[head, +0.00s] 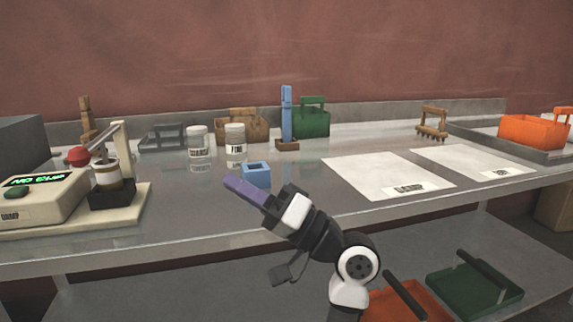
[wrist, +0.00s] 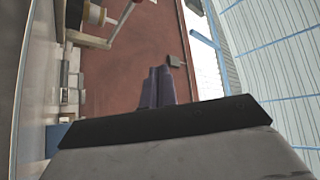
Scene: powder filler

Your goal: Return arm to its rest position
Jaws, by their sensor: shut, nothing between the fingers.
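My gripper (head: 230,181) is raised in front of the bench (head: 290,195) in the head view, pointing up and to the left. Its purple fingers are shut together and nothing shows between them. The fingers also show side by side in the wrist view (wrist: 157,75). In the head view the gripper overlaps the area just left of a small open blue box (head: 257,174); I cannot tell the distance between them. My arm rises from the lower middle of the picture and is bent.
A filler machine (head: 45,195) with a red-knobbed lever stands at left. Two labelled jars (head: 235,141), a blue upright tool (head: 287,115) and a green caddy (head: 312,122) stand behind. White sheets (head: 385,175) lie at right. Orange (head: 410,300) and green (head: 470,292) trays sit below.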

